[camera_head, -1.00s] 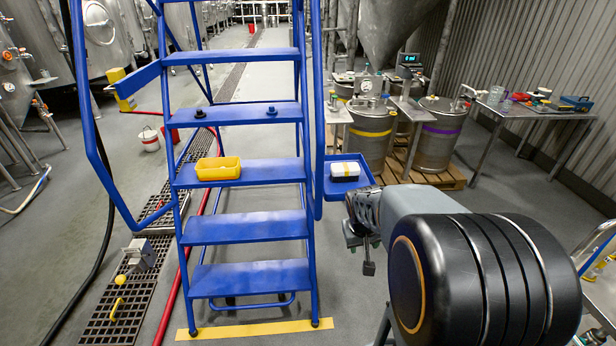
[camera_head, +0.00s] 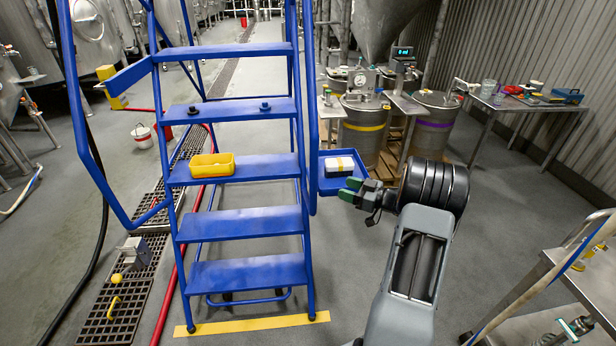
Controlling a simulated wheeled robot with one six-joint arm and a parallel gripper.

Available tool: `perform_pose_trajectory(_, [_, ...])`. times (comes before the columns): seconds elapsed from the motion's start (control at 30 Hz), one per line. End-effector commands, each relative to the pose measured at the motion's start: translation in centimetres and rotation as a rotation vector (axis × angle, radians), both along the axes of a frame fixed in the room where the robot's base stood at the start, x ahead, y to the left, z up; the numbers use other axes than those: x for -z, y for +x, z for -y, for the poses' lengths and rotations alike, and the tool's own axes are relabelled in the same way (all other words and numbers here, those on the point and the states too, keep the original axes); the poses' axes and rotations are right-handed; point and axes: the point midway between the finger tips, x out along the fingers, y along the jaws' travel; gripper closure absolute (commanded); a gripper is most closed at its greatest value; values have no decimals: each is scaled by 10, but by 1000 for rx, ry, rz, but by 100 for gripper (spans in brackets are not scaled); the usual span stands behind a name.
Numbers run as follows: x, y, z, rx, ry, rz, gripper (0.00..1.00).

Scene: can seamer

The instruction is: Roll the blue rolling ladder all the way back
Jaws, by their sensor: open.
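The blue rolling ladder (camera_head: 240,222) stands upright left of centre, its front feet at a yellow floor strip (camera_head: 252,324). A yellow bin (camera_head: 212,167) sits on a middle step, and two small dark knobs lie on the step above. A blue side tray (camera_head: 326,185) on the ladder's right side holds a small white box with a yellow band (camera_head: 339,167). The ladder's rear wheels are mostly hidden.
A red hose (camera_head: 183,270) and floor drain grates (camera_head: 118,308) run along the ladder's left. Steel kegs (camera_head: 365,130) on a pallet and a side table (camera_head: 520,102) stand behind on the right. A steel cart (camera_head: 560,290) is at lower right. Floor between is clear.

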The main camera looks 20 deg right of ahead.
Motion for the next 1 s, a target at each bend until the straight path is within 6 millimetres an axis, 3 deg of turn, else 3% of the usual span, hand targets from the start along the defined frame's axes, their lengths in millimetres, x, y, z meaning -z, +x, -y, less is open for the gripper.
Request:
perform_pose_trajectory(0.17, [-8,2,-11,-36,53,10,45])
perform_pose_trajectory(0.7, [-8,74,-73,-33,54,7,45])
perform_pose_trajectory(1.0, [-7,96,-93,-31,53,6,45])
